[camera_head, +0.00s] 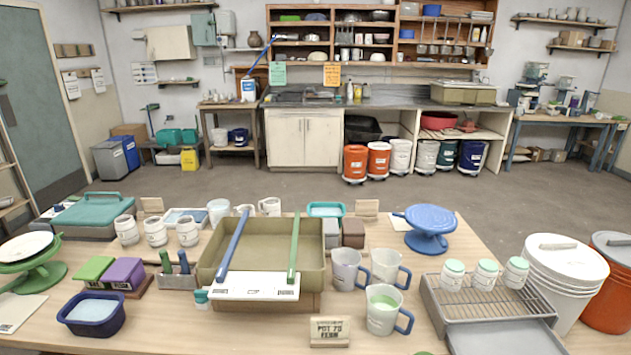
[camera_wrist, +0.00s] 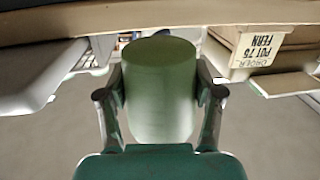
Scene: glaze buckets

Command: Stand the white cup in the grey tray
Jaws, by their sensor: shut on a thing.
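My gripper (camera_wrist: 160,103) is shut on a pale green, cup-like cylinder (camera_wrist: 160,75) in the wrist view, one finger on each side. It looks plain and tapered; I cannot see into it or tell if it is the white cup. The grey tray (camera_head: 433,305) with a wire rack is at the right of the table; three white jars with pale green lids (camera_head: 486,275) stand on the rack. A grey tray-like edge shows at left in the wrist view (camera_wrist: 40,85).
White mugs with blue-grey handles (camera_head: 383,310) stand left of the tray, one with green inside. The order sign (camera_head: 329,331) is at the front edge; it also shows in the wrist view (camera_wrist: 262,48). A large olive basin (camera_head: 262,255) fills the table's middle. A white bucket (camera_head: 563,275) stands at right.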

